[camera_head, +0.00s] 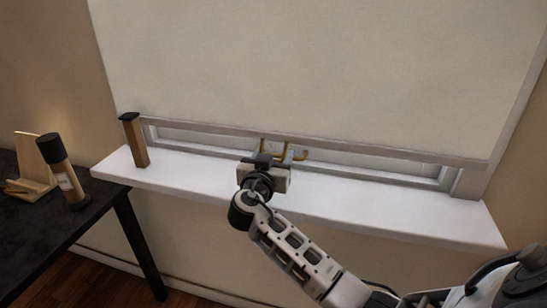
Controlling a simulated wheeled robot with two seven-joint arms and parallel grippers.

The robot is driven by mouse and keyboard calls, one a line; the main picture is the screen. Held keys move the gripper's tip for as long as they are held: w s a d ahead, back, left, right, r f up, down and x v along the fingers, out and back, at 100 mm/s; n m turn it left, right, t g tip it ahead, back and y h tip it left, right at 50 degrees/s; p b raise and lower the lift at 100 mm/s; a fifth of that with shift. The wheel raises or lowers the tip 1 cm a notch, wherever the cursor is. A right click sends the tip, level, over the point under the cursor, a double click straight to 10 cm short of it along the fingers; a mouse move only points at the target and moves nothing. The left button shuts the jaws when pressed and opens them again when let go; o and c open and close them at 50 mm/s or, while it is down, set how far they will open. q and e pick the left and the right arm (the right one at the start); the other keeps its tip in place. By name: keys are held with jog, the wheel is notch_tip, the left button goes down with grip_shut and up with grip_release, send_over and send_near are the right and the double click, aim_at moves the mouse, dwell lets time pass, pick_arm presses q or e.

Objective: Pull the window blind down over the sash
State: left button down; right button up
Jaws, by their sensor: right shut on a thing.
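The pale window blind (320,65) covers most of the window, and its bottom bar (360,148) hangs a little above the sill. A narrow strip of the white sash (200,137) shows below the bar. A brass-coloured pull (301,155) is at the middle of the bar. My right gripper (281,156) is at the pull and shut on it; the gripper body hides part of the pull and sash. My left gripper is not in view.
A white sill (400,207) runs under the window. A brown, dark-topped post (134,140) stands at its left end. A dark table (85,222) at left bears a dark-capped cylinder (62,168) and a wooden stand (32,165).

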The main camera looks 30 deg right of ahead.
notch_tip(320, 180, down, 2)
jog(key=shift+d+f+b, duration=0.1)
jog(key=shift+f+b, duration=0.15)
jog(key=shift+b, duration=0.4)
jog(key=shift+f+b, duration=0.5)
jog(key=shift+b, duration=0.1)
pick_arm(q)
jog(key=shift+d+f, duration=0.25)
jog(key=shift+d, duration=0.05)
pick_arm(e)
jog(key=shift+r, duration=0.1)
jog(key=shift+s, duration=0.1)
jog(key=o, duration=1.1)
jog(key=shift+r, duration=0.1)
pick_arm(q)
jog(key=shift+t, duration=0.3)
